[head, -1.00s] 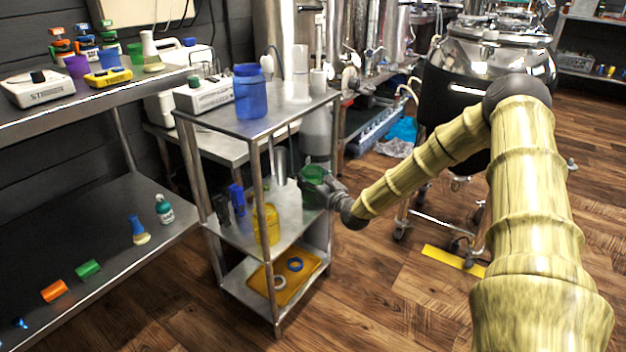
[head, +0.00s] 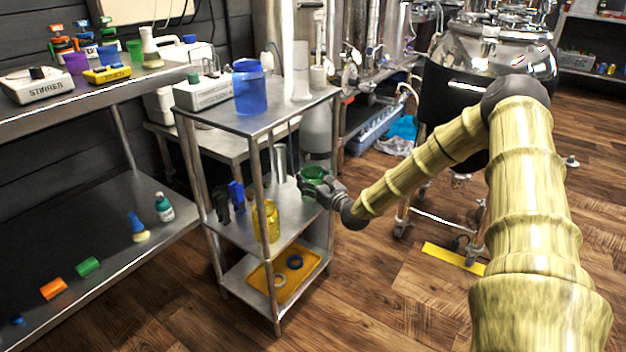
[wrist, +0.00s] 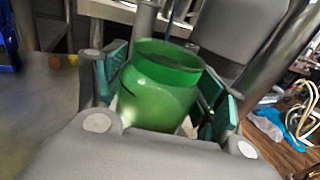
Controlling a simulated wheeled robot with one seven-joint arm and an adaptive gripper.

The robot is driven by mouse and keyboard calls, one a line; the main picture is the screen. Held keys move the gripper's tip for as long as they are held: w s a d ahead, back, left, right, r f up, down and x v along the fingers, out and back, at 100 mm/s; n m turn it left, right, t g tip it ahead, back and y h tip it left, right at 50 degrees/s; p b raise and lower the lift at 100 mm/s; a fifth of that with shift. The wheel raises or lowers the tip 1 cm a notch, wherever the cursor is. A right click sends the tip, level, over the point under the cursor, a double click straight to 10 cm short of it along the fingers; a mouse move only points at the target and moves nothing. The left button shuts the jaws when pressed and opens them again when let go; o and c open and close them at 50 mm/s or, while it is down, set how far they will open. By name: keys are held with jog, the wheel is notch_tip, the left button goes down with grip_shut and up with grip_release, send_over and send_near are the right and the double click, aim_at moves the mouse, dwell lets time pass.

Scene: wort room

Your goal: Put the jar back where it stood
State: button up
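The green, see-through jar (head: 313,177) is upright at the right side of the cart's middle shelf (head: 292,212). My gripper (head: 326,190) reaches it from the right. In the wrist view the jar (wrist: 160,88) stands between the two teal finger pads of my gripper (wrist: 165,92), with its open rim toward the top. The pads are close on both sides; whether they press on it is unclear. The jar's base is hidden by my gripper, so contact with the shelf cannot be told.
A yellow jar (head: 266,221) stands on the same shelf, with dark and blue items to its left. A blue jar (head: 249,88) is on the cart's top. A yellow tray (head: 296,283) with rings lies on the bottom shelf. Cart posts stand close to my gripper.

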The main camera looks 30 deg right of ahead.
jog(key=shift+o, duration=1.1)
jog(key=shift+d, duration=0.15)
jog(key=shift+s+d, duration=0.1)
jog(key=shift+s, duration=0.4)
jog(key=s, duration=1.1)
jog(key=shift+a, duration=0.3)
jog(key=shift+c, duration=0.4)
